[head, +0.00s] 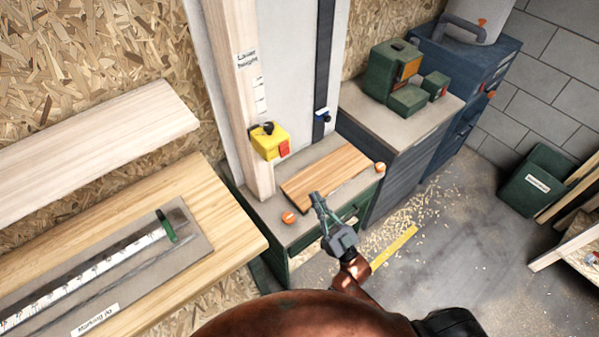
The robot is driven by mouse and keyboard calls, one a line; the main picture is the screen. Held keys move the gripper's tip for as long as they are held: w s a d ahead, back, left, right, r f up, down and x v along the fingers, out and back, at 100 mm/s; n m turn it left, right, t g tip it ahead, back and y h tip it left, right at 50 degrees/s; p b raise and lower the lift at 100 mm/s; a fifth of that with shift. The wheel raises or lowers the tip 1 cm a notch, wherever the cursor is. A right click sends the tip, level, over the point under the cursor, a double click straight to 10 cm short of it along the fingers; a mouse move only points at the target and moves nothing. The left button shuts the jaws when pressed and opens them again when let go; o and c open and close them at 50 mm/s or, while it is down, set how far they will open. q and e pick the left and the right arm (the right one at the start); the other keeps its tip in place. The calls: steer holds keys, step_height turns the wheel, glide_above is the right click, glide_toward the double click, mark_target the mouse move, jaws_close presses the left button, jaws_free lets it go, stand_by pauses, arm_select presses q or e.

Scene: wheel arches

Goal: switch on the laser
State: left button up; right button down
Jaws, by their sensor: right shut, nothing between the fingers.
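A small blue and white device (322,115), perhaps the laser, sits on a dark vertical rail (324,60). A yellow box (268,141) with a black knob (268,127) and a red button (284,148) is fixed to the wooden post left of it. Which of these switches the laser I cannot tell. My right gripper (315,197) is shut and empty, in front of the bench near the wooden board's front edge. It is apart from the yellow box and the blue device. My left gripper is out of view.
A wooden board (325,173) lies on the small bench between two orange knobs (289,217). A label, seemingly "Laser height" (247,63), is on the post (235,100). A marking jig (110,270) is left, a green machine (395,75) back right.

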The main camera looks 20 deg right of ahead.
steer(key=p, duration=0.2)
glide_toward(285, 151)
step_height(285, 151, up, 4)
steer(key=w, duration=0.1)
steer(key=w+a, duration=0.1)
steer(key=w, duration=0.1)
steer(key=shift+w+a+f, duration=0.1)
steer(key=shift+w+f, duration=0.1)
steer(key=shift+f, duration=0.05)
steer(key=shift+w+a+f, duration=0.1)
steer(key=shift+w+a, duration=0.05)
steer(key=shift+w, duration=0.3)
